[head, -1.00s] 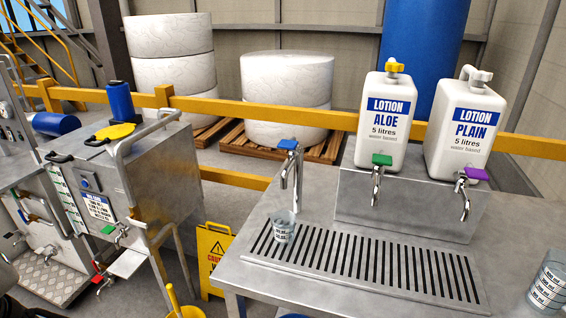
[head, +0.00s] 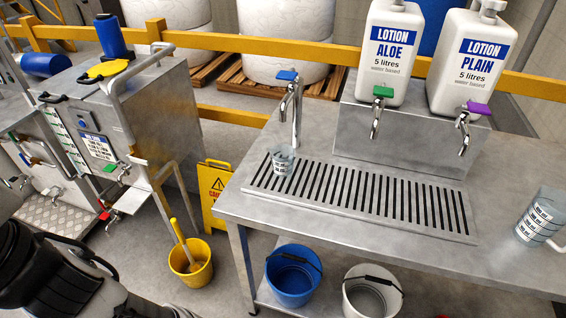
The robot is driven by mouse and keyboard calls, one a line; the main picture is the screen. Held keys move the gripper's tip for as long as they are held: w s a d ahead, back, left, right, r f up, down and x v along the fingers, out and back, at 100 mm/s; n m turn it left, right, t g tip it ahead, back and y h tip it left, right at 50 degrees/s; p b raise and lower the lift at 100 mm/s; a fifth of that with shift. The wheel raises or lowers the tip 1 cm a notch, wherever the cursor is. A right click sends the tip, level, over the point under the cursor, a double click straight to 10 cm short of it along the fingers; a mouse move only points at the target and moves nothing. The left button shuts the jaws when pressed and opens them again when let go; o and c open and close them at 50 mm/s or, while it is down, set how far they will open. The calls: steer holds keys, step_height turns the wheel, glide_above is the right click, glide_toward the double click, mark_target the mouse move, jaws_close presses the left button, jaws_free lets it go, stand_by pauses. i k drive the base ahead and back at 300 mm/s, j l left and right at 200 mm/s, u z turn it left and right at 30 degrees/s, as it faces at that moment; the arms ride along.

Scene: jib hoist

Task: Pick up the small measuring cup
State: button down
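A small clear measuring cup (head: 282,160) stands upright at the left end of the slotted drain grate, under the blue-handled tap (head: 292,105). It has dark printed markings. A larger clear measuring jug (head: 538,218) with a handle and printed bands stands on the right of the steel counter (head: 420,258). Part of a dark arm of mine shows at the lower left, away from the counter. My gripper's fingers are not in view.
Two lotion canisters, aloe (head: 392,52) and plain (head: 468,62), stand on a steel box with green and purple taps. A blue bucket (head: 293,277) and a white bucket (head: 371,292) sit below the counter. A yellow bucket (head: 190,270) and caution sign (head: 214,197) stand left.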

mark_target(281, 167)
steer(key=j+z, duration=0.15)
steer(key=z, duration=0.25)
steer(key=j+z, duration=0.2)
steer(key=z, duration=0.2)
steer(key=i+j+z, duration=0.1)
steer(key=z, duration=0.3)
steer(key=j+z, duration=0.15)
steer(key=j, duration=0.2)
steer(key=k+j+z, duration=0.15)
steer(key=j, duration=0.15)
steer(key=j+z, duration=0.2)
steer(key=j, duration=0.15)
steer(key=k+j, duration=0.1)
steer(key=j, duration=0.2)
steer(key=k+j, duration=0.1)
steer(key=j, duration=0.15)
steer(key=k+j, duration=0.15)
steer(key=j, duration=0.15)
